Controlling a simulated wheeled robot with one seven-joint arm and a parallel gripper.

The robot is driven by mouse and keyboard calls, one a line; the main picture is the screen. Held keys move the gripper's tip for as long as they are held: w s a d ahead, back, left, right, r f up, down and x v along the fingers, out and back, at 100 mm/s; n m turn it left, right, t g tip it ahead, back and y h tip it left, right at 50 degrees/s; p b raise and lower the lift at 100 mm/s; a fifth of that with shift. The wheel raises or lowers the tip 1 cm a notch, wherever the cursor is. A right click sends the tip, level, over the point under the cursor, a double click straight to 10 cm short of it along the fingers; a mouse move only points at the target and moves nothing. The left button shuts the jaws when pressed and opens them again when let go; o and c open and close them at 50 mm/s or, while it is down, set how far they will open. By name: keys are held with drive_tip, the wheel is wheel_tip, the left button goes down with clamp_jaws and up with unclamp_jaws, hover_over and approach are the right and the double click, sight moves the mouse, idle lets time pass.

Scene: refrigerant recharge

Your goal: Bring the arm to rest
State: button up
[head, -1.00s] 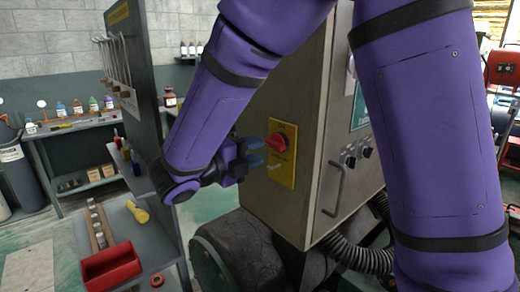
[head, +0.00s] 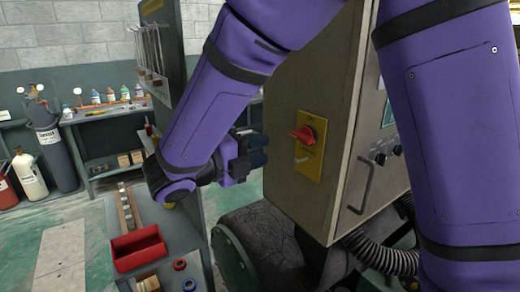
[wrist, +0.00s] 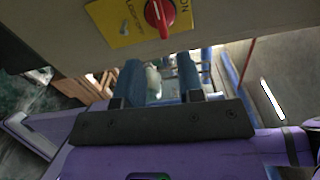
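My gripper (head: 258,151) is in front of the side of a grey metal cabinet, just left of its yellow switch plate (head: 309,166). A red rotary knob (head: 303,134) sits on that plate. In the wrist view, my gripper's two blue fingers (wrist: 160,82) stand apart with a gap between them and nothing held. The red knob (wrist: 160,13) and yellow plate (wrist: 122,20) are at the top of that view, beyond the fingers and apart from them. My purple arm is bent, raised across the middle and right of the head view.
The grey cabinet (head: 345,90) with a handle (head: 362,188) stands close to my gripper. Below left is a bench with a red bin (head: 139,248). Gas cylinders (head: 52,145) and a shelf of bottles (head: 110,95) are farther left. A dark hose (head: 380,258) runs below the cabinet.

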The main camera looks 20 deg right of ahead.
drive_tip(key=s+d+r+m+g+y, duration=0.2)
drive_tip(key=s+d+m+g+y, duration=0.5)
drive_tip(key=d+m, duration=0.7)
drive_tip(key=s+d+r+m+t+y, duration=0.2)
drive_tip(key=s+m+t+y, duration=0.4)
drive_tip(key=m, duration=1.8)
drive_tip(key=s+y, duration=0.4)
drive_tip(key=s, duration=0.1)
drive_tip(key=shift+m+t, duration=0.3)
drive_tip(key=shift+t, duration=0.1)
